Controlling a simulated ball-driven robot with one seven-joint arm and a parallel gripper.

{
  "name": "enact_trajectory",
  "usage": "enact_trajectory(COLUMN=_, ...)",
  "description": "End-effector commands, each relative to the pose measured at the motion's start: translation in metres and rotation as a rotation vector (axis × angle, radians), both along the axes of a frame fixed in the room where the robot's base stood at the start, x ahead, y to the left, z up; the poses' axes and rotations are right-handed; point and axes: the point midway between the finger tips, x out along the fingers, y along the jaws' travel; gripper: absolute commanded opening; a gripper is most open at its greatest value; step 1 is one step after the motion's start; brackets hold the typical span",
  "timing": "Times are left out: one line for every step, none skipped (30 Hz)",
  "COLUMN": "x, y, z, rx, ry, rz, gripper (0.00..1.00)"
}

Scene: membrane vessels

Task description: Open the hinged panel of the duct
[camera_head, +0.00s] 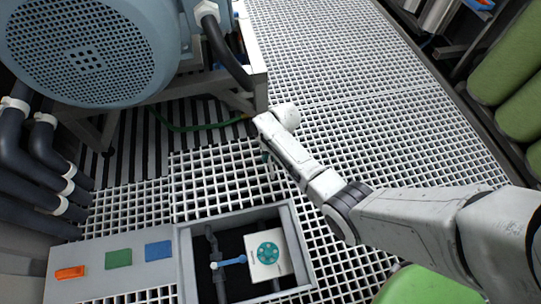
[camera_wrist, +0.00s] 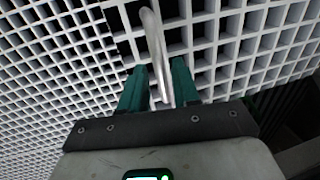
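The hinged panel (camera_head: 213,183) looks like a white grating section in the floor, with a heavier frame than the grating around it. It appears to lie flat or nearly so. In the wrist view, a pale metal bar handle (camera_wrist: 152,35) rises from the grating (camera_wrist: 215,35) beside dark slots. My gripper (camera_wrist: 160,82) has its two dark green fingers on either side of this handle, with little or no gap, and appears shut on it. In the head view my gripper (camera_head: 268,163) is small and partly hidden by my arm, at the panel's right side.
An open pit (camera_head: 187,262) with a teal valve wheel (camera_head: 267,252) and blue lever (camera_head: 233,261) lies in front of the panel. A big blue-grey motor (camera_head: 90,45) on a stand is behind it. Dark pipes (camera_head: 30,155) run at left. Open grating stretches right.

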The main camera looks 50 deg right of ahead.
Motion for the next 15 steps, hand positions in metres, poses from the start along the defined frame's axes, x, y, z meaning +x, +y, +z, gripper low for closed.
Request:
enact_trajectory(x=-0.0001, y=0.0001, z=0.0000, rx=0.000, ry=0.000, rz=0.000, gripper=0.26)
enact_trajectory(x=-0.0001, y=0.0001, z=0.0000, rx=0.000, ry=0.000, rz=0.000, gripper=0.23)
enact_trajectory(x=-0.0001, y=0.0000, z=0.0000, rx=0.000, ry=0.000, rz=0.000, gripper=0.19)
enact_trajectory(x=-0.0001, y=0.0000, z=0.0000, rx=0.000, ry=0.000, rz=0.000, gripper=0.16)
enact_trajectory(x=-0.0001, y=0.0000, z=0.0000, rx=0.000, ry=0.000, rz=0.000, gripper=0.13)
enact_trajectory(x=-0.0002, y=0.0000, z=0.0000, rx=0.000, ry=0.000, rz=0.000, gripper=0.09)
enact_trajectory(x=-0.0002, y=0.0000, z=0.0000, rx=0.000, ry=0.000, rz=0.000, gripper=0.07)
enact_trajectory(x=-0.0002, y=0.0000, z=0.0000, rx=0.000, ry=0.000, rz=0.000, gripper=0.04)
enact_trajectory(x=-0.0002, y=0.0000, z=-0.0001, rx=0.000, ry=0.000, rz=0.000, gripper=0.00)
enact_trajectory(x=-0.0002, y=0.0000, z=0.0000, rx=0.000, ry=0.000, rz=0.000, gripper=0.00)
enact_trajectory(x=-0.0002, y=0.0000, z=-0.0001, rx=0.000, ry=0.000, rz=0.000, gripper=0.00)
enact_trajectory(x=-0.0002, y=0.0000, z=-0.0001, rx=0.000, ry=0.000, rz=0.000, gripper=0.00)
enact_trajectory(x=-0.0002, y=0.0000, z=-0.0001, rx=0.000, ry=0.000, rz=0.000, gripper=0.00)
enact_trajectory(x=-0.0002, y=0.0000, z=-0.0001, rx=0.000, ry=0.000, rz=0.000, gripper=0.00)
enact_trajectory(x=-0.0003, y=0.0001, z=-0.0001, rx=0.001, ry=0.001, rz=0.000, gripper=0.00)
